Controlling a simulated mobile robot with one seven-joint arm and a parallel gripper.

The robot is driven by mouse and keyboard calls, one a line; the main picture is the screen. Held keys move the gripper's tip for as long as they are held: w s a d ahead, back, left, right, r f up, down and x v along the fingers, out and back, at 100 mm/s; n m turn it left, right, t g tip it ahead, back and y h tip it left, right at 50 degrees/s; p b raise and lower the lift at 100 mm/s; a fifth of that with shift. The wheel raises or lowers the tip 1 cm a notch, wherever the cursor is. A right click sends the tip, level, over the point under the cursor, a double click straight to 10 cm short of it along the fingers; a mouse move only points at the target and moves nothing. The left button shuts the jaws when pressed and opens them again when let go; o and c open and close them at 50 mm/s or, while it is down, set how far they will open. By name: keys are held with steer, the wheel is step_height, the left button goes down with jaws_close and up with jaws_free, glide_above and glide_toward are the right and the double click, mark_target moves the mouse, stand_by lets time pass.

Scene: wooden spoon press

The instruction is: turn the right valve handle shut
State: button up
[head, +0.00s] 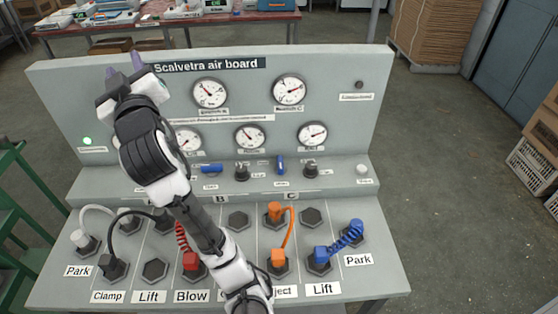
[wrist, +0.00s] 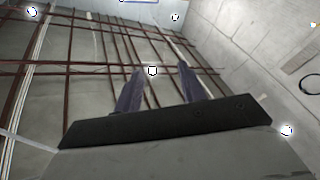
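The air board (head: 330,60) is a grey sloped panel with gauges, and it fills the middle of the head view. Its right blue valve handle (head: 280,165) stands upright in the picture, on the ledge below the gauges. The left blue valve handle (head: 211,169) lies crosswise. My gripper (head: 123,66) is raised at the board's upper left, well away from the right handle. In the wrist view its two purple fingers (wrist: 158,82) are apart with nothing between them. That view faces the ceiling and walls, so neither handle shows there.
Dark knobs (head: 241,172) (head: 310,168) sit beside the handles. Hoses, including an orange one (head: 289,232), stand up from sockets on the lower deck. My arm crosses the board's left half. A green lamp (head: 87,141) glows at left.

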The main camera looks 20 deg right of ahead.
steer(key=s+a+r+n+y, duration=0.2)
steer(key=a+r+n, duration=0.2)
steer(key=r+n, duration=0.1)
steer(key=n+g+h, duration=0.8)
steer(key=n+h, duration=0.1)
steer(key=n, duration=1.3)
glide_toward(281, 164)
steer(key=b+x, duration=0.1)
steer(key=x, duration=0.8)
steer(key=shift+f+b, duration=0.15)
steer(key=shift+b, duration=0.2)
steer(key=shift+w+d+f, duration=0.1)
steer(key=shift+w+d, duration=0.05)
steer(key=shift+w, duration=0.5)
